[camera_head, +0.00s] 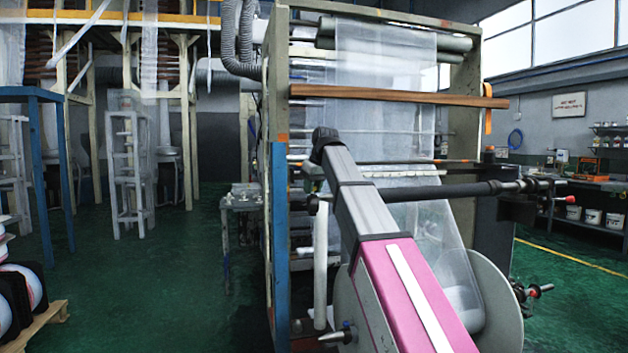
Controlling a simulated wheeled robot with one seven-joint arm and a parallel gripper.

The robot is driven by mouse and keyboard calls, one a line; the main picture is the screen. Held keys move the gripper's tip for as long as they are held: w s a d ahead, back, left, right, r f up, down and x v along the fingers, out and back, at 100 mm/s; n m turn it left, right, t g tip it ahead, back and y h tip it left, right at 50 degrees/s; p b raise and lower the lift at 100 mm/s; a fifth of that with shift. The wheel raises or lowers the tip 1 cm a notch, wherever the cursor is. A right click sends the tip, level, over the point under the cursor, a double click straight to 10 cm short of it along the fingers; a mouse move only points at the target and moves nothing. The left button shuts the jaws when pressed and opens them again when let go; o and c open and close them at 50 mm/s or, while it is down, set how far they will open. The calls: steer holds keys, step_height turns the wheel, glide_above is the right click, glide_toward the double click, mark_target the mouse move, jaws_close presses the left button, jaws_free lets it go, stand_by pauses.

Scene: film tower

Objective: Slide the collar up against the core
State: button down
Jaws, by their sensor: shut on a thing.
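My arm rises from the bottom right, pink and then grey, to a dark joint in front of the machine. My gripper is not clearly visible; the arm hides the space behind it. A dark horizontal shaft (435,192) comes out from behind my arm and runs right, thick at first and then thinner. Small fittings (530,185) sit near its right end; I cannot tell whether one is the collar. I cannot make out the core, or any gap between core and collar.
The machine frame has a blue upright (279,230), a brown crossbeam (400,95) and clear film (385,60) hanging down. Large grey discs (490,300) stand low around a film roll. A pallet (40,325) with rolls is at far left. Green floor is open at left.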

steer(key=shift+w+a, duration=0.25)
steer(key=shift+w, duration=0.2)
steer(key=shift+w+a, duration=1)
steer(key=shift+w, duration=3.45)
steer(key=shift+w+d, duration=0.5)
steer(key=shift+d, duration=1.25)
steer(key=shift+w+d, duration=0.45)
steer(key=shift+d, duration=1.35)
steer(key=shift+w+d, duration=0.5)
steer(key=shift+d, duration=1.25)
steer(key=shift+d, duration=0.1)
steer(key=shift+w+d+f, duration=0.1)
steer(key=shift+w+d, duration=0.2)
steer(key=shift+d, duration=0.6)
steer(key=shift+w+d+r, duration=0.1)
steer(key=shift+w+d, duration=0.15)
steer(key=shift+d, duration=0.65)
steer(key=shift+w+d+f, duration=0.1)
steer(key=shift+w+d, duration=0.2)
steer(key=shift+d, duration=0.6)
steer(key=shift+w+d, duration=0.1)
steer(key=shift+d, duration=0.4)
steer(key=c, duration=0.8)
jaws_free()
